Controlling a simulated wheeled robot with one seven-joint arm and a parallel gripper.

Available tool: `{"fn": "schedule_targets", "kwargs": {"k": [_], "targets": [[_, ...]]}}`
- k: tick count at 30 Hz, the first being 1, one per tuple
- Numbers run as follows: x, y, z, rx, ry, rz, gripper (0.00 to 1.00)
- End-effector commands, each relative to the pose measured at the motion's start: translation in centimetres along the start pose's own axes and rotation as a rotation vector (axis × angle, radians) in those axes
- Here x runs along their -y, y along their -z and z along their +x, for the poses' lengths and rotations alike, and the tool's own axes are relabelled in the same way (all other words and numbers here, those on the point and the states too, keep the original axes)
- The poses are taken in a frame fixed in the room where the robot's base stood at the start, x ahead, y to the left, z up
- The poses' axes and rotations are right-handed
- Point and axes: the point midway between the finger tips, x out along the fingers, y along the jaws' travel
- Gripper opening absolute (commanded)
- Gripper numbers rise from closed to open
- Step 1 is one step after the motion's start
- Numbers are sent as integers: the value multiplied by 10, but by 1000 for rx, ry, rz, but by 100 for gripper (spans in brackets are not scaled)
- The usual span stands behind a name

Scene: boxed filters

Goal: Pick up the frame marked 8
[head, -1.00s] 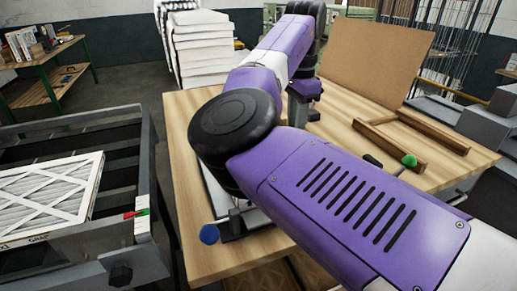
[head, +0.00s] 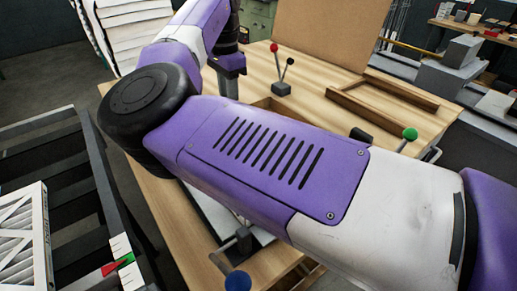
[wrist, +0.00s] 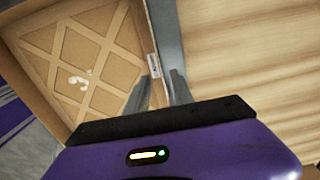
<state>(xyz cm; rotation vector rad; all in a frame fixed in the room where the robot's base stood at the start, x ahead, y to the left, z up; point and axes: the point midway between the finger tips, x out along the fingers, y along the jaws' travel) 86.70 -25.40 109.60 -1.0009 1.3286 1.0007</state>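A brown cardboard frame with a diagonal lattice (wrist: 88,62) fills the upper left of the wrist view. A pale mark on its lattice looks like an 8, but it is turned and blurred. My gripper (wrist: 160,88) points at the frame's right-hand side wall, its two fingers a little apart near that wall. Whether they press on the wall or stand clear of it cannot be told. In the head view my arm hides most of the frame and the gripper's fingertips are not clear.
The wooden table (head: 255,65) bears a small lever box (head: 283,88), a wooden bracket (head: 385,105) and an upright brown board (head: 325,32). A dark rack (head: 75,200) at left holds a white lattice filter (head: 22,240). Clear tabletop lies right of the frame in the wrist view.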

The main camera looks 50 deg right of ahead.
Motion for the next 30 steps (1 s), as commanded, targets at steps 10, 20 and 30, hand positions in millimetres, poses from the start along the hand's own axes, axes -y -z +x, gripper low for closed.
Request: {"fn": "schedule_targets", "kwargs": {"k": [10,20,30], "targets": [[2,-5,42,0,-1,1,28],[2,-4,45,0,0,1,15],[2,-4,45,0,0,1,0]]}}
